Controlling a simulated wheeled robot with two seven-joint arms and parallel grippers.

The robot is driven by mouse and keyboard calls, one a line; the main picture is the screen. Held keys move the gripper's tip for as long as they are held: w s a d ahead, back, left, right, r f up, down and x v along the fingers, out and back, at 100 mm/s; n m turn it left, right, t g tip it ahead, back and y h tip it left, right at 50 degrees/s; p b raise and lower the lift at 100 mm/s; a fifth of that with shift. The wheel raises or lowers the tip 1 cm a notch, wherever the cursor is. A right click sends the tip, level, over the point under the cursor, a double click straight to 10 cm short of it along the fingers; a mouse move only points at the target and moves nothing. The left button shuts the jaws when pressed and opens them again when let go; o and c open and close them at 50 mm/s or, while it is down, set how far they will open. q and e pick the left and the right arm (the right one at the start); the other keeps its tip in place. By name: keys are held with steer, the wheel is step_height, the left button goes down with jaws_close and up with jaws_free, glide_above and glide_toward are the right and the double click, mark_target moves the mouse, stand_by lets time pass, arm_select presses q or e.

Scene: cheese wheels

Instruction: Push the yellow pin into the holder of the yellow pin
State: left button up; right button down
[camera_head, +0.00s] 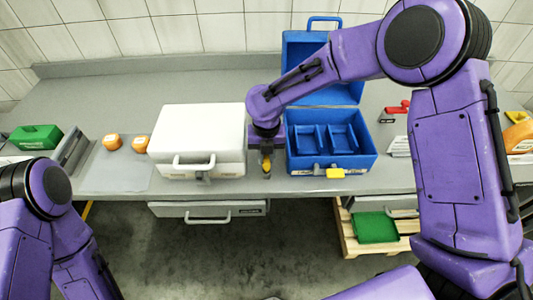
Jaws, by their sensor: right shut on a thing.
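My right gripper (266,172) points down in the gap between the white case and the blue box, near the counter's front edge. It is shut on a small yellow piece (266,164), which looks like the yellow pin; the gripper hides most of it. A flat yellow piece (335,172) sits at the front of the open blue box (365,162); I cannot tell whether it belongs to the holder. No holder of the yellow pin shows clearly. Part of my left arm shows at the lower left, but its gripper is out of view.
The closed white case (197,130) stands close to the left of my right gripper. Two orange pieces (112,142) and a green box (36,138) are further left on the grey counter (120,82). A red piece (398,107) lies right of the blue box.

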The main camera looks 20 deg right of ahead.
mark_target(267, 157)
steer(key=shift+f+b, duration=0.55)
steer(key=shift+f, duration=0.8)
steer(key=c, duration=0.9)
jaws_free()
step_height(267, 157, up, 11)
steer(key=shift+f+b, duration=0.2)
steer(key=shift+b, duration=0.8)
